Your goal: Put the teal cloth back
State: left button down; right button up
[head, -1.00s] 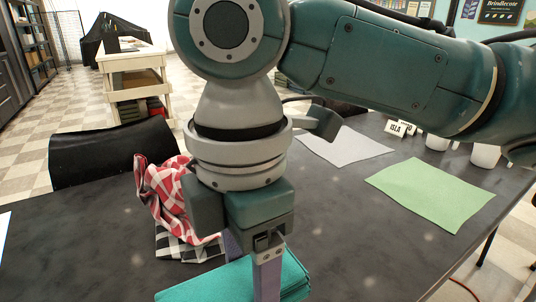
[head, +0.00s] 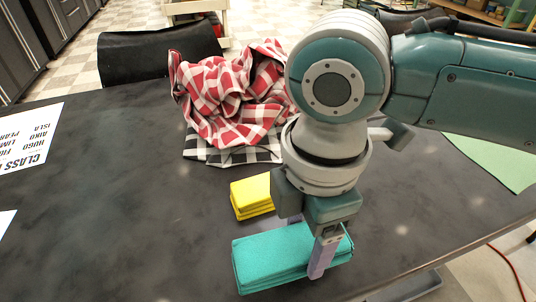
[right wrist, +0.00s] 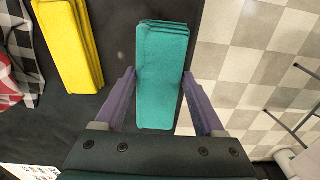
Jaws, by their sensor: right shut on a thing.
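A stack of folded teal cloths (head: 275,258) lies on the dark table near its front edge. It also shows in the right wrist view, with the top teal cloth (right wrist: 161,70) nearest the camera. My right gripper (right wrist: 159,76) points down over the stack and is shut on the teal cloth, with one purple finger on each side. In the head view the near finger stands in front of the stack's right part, and the far finger is mostly hidden. I cannot tell whether the cloth is lifted. My left gripper is not in view.
Folded yellow cloths (head: 252,194) lie just behind the teal stack. A crumpled red-and-white checked cloth (head: 232,95) rests on a black-and-white checked one (head: 215,157) farther back. A green sheet (head: 497,158) lies at the right, a printed class list (head: 30,138) at the left. The table's left middle is clear.

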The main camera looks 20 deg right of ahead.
aim_at(302, 254)
notch_tip(302, 254, down, 4)
jog(key=shift+r+b, duration=0.1)
jog(key=shift+b, duration=0.6)
jog(key=shift+f, duration=0.35)
jog(key=shift+f, duration=0.1)
jog(key=o, duration=1.3)
jog(key=shift+d, duration=0.1)
